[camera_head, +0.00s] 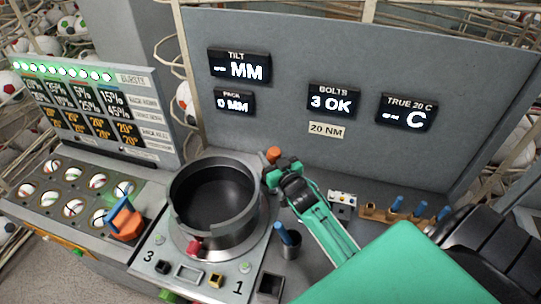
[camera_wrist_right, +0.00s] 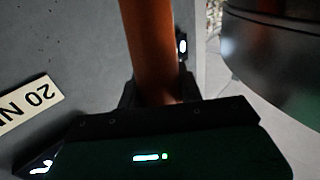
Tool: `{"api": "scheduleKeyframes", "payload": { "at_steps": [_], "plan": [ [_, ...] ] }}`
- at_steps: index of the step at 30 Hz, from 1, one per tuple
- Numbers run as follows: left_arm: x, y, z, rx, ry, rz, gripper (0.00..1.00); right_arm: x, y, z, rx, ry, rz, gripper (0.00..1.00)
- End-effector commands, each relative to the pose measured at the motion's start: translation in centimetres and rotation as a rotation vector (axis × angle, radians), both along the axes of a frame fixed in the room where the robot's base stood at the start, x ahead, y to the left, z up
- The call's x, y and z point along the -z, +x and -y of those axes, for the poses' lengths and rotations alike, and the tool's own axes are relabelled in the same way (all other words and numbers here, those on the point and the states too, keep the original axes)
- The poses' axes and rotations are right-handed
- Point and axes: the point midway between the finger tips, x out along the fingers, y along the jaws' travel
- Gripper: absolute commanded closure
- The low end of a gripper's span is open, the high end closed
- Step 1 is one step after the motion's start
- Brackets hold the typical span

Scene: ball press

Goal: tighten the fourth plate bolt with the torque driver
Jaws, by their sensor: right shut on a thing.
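My right gripper (camera_head: 279,173) is shut on the orange torque driver (camera_head: 273,154). It is at the back right of the dark round press cylinder (camera_head: 212,165). In the right wrist view the driver's orange body (camera_wrist_right: 152,45) stands between the fingers. The driver's tip is hidden, so I cannot tell whether it touches a bolt. The grey plate (camera_head: 215,268) under the cylinder is marked 3 and 1 at its front corners. A bolt (camera_head: 160,240) shows near the 3. The plate's back right corner is hidden. The bolts display (camera_head: 333,100) reads "3 OK". My left gripper is not in view.
A grey panel (camera_head: 290,50) with displays and a "20 NM" label (camera_head: 326,130) stands behind. A cup (camera_head: 290,246) with a blue-handled tool and a wooden rack (camera_head: 385,214) are at the right. A ball tray (camera_head: 60,215) and an orange object (camera_head: 124,219) are at the left.

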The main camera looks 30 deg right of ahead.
Motion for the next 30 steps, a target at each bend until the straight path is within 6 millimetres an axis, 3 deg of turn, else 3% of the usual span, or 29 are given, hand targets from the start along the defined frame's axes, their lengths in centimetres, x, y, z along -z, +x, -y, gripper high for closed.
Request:
{"api": "scheduleKeyframes", "payload": {
  "at_steps": [30],
  "plan": [
    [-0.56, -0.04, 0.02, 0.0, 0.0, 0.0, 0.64, 0.2, -0.06, 0.1, 0.002, -0.002, -0.005, 1.0]
  ]
}}
